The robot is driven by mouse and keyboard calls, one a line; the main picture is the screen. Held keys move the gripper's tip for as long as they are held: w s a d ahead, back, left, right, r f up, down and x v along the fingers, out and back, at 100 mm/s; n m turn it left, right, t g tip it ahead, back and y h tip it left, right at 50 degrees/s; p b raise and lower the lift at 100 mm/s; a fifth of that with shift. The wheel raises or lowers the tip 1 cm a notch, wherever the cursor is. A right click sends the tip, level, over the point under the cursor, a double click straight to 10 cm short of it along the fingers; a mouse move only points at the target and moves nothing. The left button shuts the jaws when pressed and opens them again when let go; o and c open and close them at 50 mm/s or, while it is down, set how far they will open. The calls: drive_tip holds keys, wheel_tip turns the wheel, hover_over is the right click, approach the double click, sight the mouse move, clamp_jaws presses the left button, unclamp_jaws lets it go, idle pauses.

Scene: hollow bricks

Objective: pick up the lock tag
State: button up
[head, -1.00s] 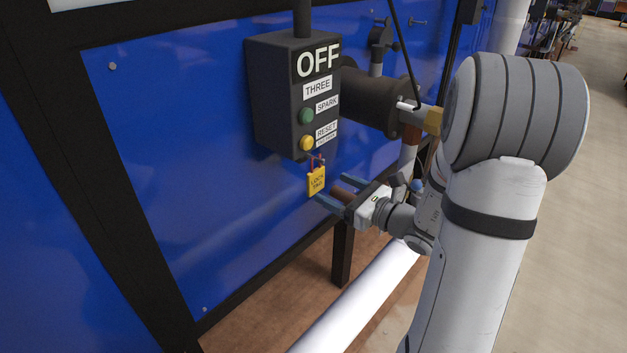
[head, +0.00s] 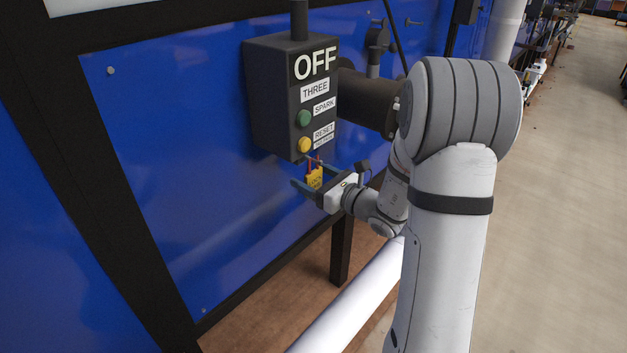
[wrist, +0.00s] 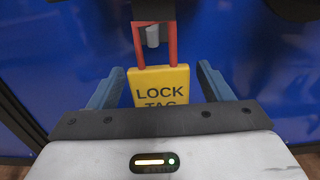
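The yellow lock tag (head: 314,178) hangs by its red shackle below the dark control box (head: 290,97) marked OFF. In the wrist view the lock tag (wrist: 160,87) stands upright, its red shackle looped at a small grey hook under the box. My gripper (head: 312,176) is open around the tag. In the wrist view my gripper's blue fingers (wrist: 160,88) are on both sides of the tag, with a gap on each side. The tag's lower part is hidden behind the gripper body in the wrist view.
The box carries a green button (head: 304,118) and a yellow button (head: 304,145). A blue panel (head: 190,150) stands behind. A dark post (head: 341,250) and a white pipe (head: 350,305) are below. Free room lies left of the tag.

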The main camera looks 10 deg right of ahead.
drive_tip(key=c, duration=0.9)
drive_tip(key=shift+r, duration=0.1)
drive_tip(key=shift+c, duration=0.2)
drive_tip(key=shift+r, duration=0.25)
drive_tip(key=v, duration=1.8)
drive_tip(key=shift+r+b, duration=0.4)
drive_tip(key=shift+r, duration=0.05)
